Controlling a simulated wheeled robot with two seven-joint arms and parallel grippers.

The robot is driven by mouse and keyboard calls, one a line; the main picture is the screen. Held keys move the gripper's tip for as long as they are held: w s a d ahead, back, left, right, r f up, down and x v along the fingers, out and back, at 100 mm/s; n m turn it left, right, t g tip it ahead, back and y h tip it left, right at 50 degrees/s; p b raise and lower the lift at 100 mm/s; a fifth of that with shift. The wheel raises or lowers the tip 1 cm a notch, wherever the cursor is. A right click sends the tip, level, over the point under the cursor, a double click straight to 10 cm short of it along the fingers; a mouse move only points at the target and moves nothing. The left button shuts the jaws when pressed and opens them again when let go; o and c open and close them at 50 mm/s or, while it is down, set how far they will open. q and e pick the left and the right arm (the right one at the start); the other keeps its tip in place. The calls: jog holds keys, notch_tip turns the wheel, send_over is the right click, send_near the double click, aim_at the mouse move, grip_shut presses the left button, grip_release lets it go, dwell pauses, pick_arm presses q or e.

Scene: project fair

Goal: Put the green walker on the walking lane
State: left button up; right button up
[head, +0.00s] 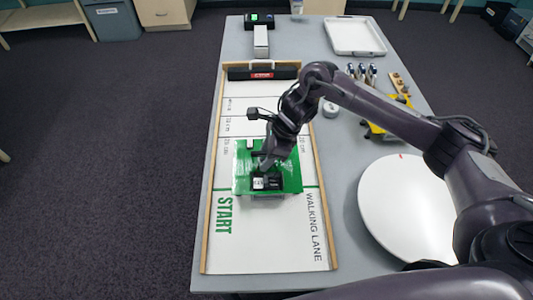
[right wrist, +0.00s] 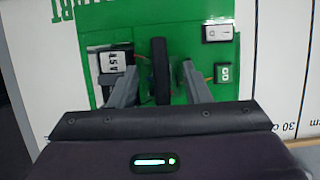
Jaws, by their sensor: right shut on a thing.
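The green walker (head: 291,176) is a flat green plate with a black and white box and small modules on top. It is over the white walking lane (head: 265,245), across the green START line. Grey parts show under its near edge; I cannot tell whether it touches the lane. My right gripper (head: 264,165) is over the middle of the plate. In the right wrist view, its fingers (right wrist: 158,88) are shut on the black upright post (right wrist: 160,65) of the walker, and the green plate (right wrist: 185,30) spreads beneath. My left gripper is not in view.
The lane has wooden side rails and a black bar (head: 285,74) with a red label at its far end. A white round disc (head: 408,210) lies to the right. Tools (head: 362,73), a yellow item (head: 376,131) and a white tray (head: 355,37) are farther back. The lane's near part is clear.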

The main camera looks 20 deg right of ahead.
jog(key=o, duration=1.1)
jog(key=v, duration=1.2)
jog(key=shift+s, duration=0.1)
